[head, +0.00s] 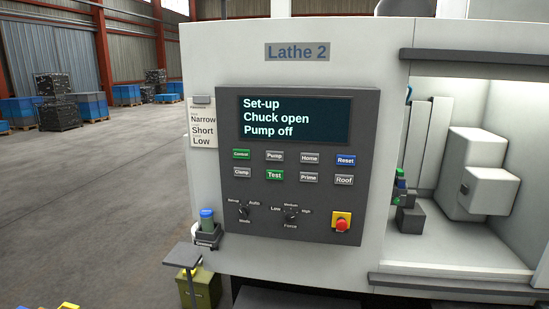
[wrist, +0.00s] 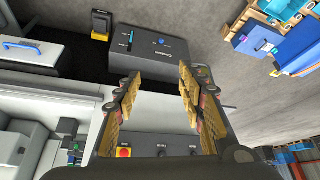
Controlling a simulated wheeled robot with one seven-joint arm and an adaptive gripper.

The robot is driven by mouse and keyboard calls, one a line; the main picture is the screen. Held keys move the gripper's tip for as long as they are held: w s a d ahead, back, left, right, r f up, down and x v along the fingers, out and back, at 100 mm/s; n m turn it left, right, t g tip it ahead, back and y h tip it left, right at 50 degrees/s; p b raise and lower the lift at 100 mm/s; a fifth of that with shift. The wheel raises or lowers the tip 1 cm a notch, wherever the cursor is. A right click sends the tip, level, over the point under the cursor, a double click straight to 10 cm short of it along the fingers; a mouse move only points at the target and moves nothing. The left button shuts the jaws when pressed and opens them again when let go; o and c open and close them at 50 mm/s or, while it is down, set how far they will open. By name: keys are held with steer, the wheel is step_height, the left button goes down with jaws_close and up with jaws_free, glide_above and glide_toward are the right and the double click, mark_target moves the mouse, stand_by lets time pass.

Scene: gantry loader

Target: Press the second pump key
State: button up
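The control panel (head: 230,180) is on the front of the white machine marked Lathe 2. Its screen (head: 293,119) reads Set-up, Chuck open, Pump off. The Pump key (head: 274,156) is a small grey key in the top row; I see only one key with that label. The Prime key (head: 308,177) is below and right of it. The green Test key (head: 274,175) is directly below Pump. In the wrist view my gripper (wrist: 160,78) is open, with nothing between its yellow-padded fingers. The panel's lower edge shows upside down behind them; the keys are hidden there.
Two rotary knobs (head: 291,215) and a red stop button (head: 341,224) sit below the keys. A bracket with a blue-capped bottle (head: 207,218) juts out at the panel's lower left. The lit machine bay (head: 465,250) is open at right.

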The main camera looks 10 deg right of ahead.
steer(key=shift+c, duration=1.1)
steer(key=c, duration=0.8)
